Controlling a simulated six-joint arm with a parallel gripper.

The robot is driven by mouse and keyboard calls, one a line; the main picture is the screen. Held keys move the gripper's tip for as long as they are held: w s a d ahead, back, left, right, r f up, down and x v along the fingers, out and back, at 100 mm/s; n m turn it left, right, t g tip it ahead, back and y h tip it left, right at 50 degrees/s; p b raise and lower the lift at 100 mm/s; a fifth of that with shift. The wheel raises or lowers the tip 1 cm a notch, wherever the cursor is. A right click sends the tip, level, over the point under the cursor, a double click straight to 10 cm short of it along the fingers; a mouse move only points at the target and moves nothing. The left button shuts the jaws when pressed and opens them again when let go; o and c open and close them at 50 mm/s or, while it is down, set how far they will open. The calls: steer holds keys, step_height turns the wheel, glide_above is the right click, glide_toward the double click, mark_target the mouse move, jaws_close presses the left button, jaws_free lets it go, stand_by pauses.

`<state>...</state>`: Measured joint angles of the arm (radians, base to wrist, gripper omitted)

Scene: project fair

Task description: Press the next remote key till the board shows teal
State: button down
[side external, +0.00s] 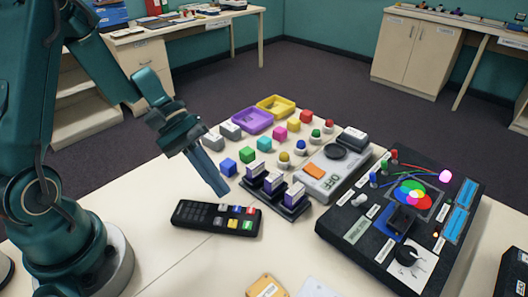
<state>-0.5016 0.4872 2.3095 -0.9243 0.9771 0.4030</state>
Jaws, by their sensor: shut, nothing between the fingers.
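Key labels are too small to read. My gripper (223,191) is shut and empty, pointing down just above the remote's far side; I cannot tell whether it touches. The black board (425,232) lies at the right with overlapping red, green and blue circles (412,194). A lamp (445,176) at its far right glows pink-magenta, not teal. Red, green and blue levers stand along its far left edge.
Coloured cubes and purple and yellow trays (274,106) lie behind. A yellow block (266,288) is at the front.

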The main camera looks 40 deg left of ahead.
mark_target(220, 204)
step_height(220, 204, up, 4)
steer(key=shift+r, duration=0.2)
stand_by(0.7)
steer(key=s+d+r+m+y, duration=0.4)
steer(key=s+r+m, duration=0.1)
steer(key=s+m, duration=0.15)
steer(key=s+a+r+m+t+y, duration=0.1)
steer(key=s+a+m+t+y, duration=0.1)
steer(key=a+m+t+y, duration=0.1)
steer(key=a+t+y, duration=0.1)
steer(key=a+y, duration=0.1)
steer(key=shift+a+m+t, duration=0.3)
steer(key=shift+a+m, duration=0.05)
